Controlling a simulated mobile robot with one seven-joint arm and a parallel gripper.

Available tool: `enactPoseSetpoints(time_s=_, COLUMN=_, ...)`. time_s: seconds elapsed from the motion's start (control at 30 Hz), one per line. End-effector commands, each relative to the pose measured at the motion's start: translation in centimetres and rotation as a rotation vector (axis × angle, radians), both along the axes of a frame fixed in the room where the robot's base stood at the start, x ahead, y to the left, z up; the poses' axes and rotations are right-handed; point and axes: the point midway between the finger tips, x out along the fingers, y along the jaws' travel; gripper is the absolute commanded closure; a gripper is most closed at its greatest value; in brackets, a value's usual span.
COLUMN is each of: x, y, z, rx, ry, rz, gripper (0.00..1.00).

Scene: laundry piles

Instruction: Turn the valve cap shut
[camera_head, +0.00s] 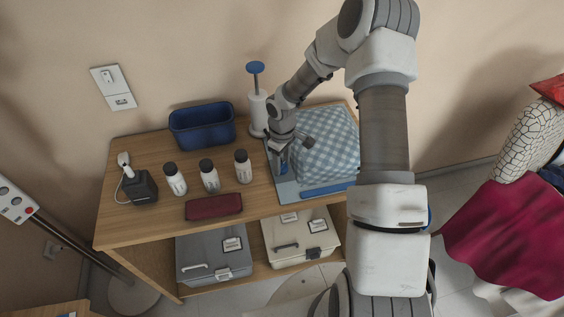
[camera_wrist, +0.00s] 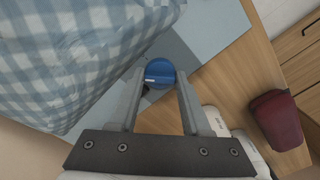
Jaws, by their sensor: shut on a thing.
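The valve cap (camera_wrist: 160,70) is a round blue knob with a raised bar across it, in the upper middle of the wrist view. My gripper (camera_head: 280,162) points down at the left edge of the blue checked bundle (camera_head: 326,145). In the wrist view its two fingers stand on either side of the cap and are shut on it. In the head view the gripper mostly hides the cap. The checked bundle also fills the upper left of the wrist view (camera_wrist: 70,50). It rests on a light blue-grey mat (camera_head: 287,191).
A white pump with a blue handle (camera_head: 256,68) stands behind my gripper. A blue bin (camera_head: 202,127), several dark-capped bottles (camera_head: 210,178), a dark red case (camera_head: 213,207) and a black box (camera_head: 139,187) share the wooden table (camera_head: 120,222). A blue bar (camera_head: 328,189) lies at the mat's front.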

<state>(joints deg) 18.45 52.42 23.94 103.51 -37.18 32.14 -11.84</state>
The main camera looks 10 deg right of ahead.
Motion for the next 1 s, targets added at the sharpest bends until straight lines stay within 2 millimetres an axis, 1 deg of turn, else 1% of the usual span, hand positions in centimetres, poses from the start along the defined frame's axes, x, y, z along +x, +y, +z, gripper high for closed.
enactPoseSetpoints(time_s=0.27, x=0.06, y=0.00, z=0.06, rx=0.000, ry=-0.001, rz=0.066, gripper=1.00)
enactPoseSetpoints(time_s=0.67, x=0.07, y=0.00, z=0.06, rx=0.000, ry=-0.001, rz=0.073, gripper=1.00)
enactPoseSetpoints(time_s=0.7, x=0.07, y=0.00, z=0.06, rx=0.000, ry=-0.001, rz=0.073, gripper=0.51)
enactPoseSetpoints(time_s=0.77, x=0.07, y=0.00, z=0.06, rx=0.000, ry=-0.001, rz=0.073, gripper=0.40)
enactPoseSetpoints(time_s=0.8, x=0.06, y=0.00, z=0.05, rx=0.000, ry=-0.001, rz=0.073, gripper=0.33)
enactPoseSetpoints(time_s=0.87, x=0.06, y=0.01, z=0.04, rx=0.000, ry=-0.001, rz=0.073, gripper=0.22)
enactPoseSetpoints(time_s=1.0, x=0.04, y=0.00, z=0.03, rx=0.000, ry=-0.001, rz=0.073, gripper=0.22)
